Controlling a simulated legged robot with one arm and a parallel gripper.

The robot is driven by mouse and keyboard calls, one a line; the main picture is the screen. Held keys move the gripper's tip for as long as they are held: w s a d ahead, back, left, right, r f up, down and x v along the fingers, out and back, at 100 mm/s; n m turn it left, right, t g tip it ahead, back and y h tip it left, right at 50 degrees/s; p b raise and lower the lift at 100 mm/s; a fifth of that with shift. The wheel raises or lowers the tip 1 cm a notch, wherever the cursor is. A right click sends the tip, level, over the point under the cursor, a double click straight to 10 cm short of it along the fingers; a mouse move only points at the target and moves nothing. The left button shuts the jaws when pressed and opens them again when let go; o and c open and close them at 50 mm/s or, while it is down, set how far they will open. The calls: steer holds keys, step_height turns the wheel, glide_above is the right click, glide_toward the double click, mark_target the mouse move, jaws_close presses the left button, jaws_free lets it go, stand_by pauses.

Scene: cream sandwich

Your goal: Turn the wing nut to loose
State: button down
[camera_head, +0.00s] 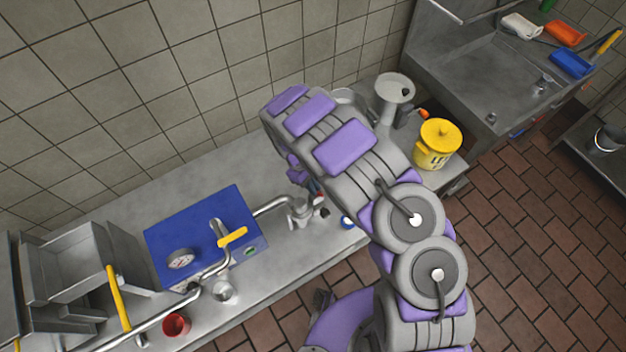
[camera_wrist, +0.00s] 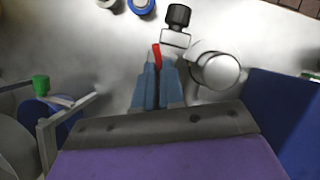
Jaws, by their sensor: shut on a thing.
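In the wrist view, my gripper (camera_wrist: 156,66) has its two blue-grey fingers close together on a slim red piece (camera_wrist: 157,54). The red tip shows between and just beyond the fingertips. It may be the wing nut or its handle; I cannot tell its full shape. A metal fitting (camera_wrist: 175,38) with a black knob (camera_wrist: 178,14) is just beyond the fingertips, and a round metal part (camera_wrist: 217,68) is to their right. In the head view, my arm covers most of the gripper, above the metal pipe fitting (camera_head: 300,212) on the counter.
A blue box (camera_head: 200,232) with a gauge and yellow-handled pipe stands left on the steel counter (camera_head: 285,250). A red cup (camera_head: 176,325) is at the front left. A yellow pot (camera_head: 437,144) stands right of my arm. A tiled wall is behind.

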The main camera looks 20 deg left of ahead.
steer(key=n+p, duration=0.1)
steer(key=n+t+p, duration=0.1)
steer(key=n, duration=0.1)
steer(key=shift+s+d+r+p, duration=0.1)
steer(key=shift+s+p, duration=0.2)
steer(key=shift+p, duration=0.05)
steer(key=n+p, duration=0.1)
steer(key=n+t+p, duration=0.1)
steer(key=n+p, duration=0.1)
steer(key=shift+s+d+n+p, duration=0.1)
steer(key=shift+s+n+p, duration=0.05)
steer(key=shift+n+p, duration=0.15)
steer(key=n+t+p, duration=0.1)
steer(key=n, duration=0.1)
steer(key=n+t+p, duration=0.1)
steer(key=n+p, duration=0.1)
steer(key=shift+s+n+y, duration=0.1)
steer(key=shift+n+y, duration=0.2)
steer(key=shift+y, duration=0.1)
steer(key=c, duration=1.2)
jaws_free()
steer(key=shift+f, duration=0.2)
steer(key=shift+c, duration=0.2)
steer(key=shift+r, duration=0.1)
steer(key=p+v, duration=0.2)
steer(key=v, duration=1.5)
steer(key=shift+p, duration=0.35)
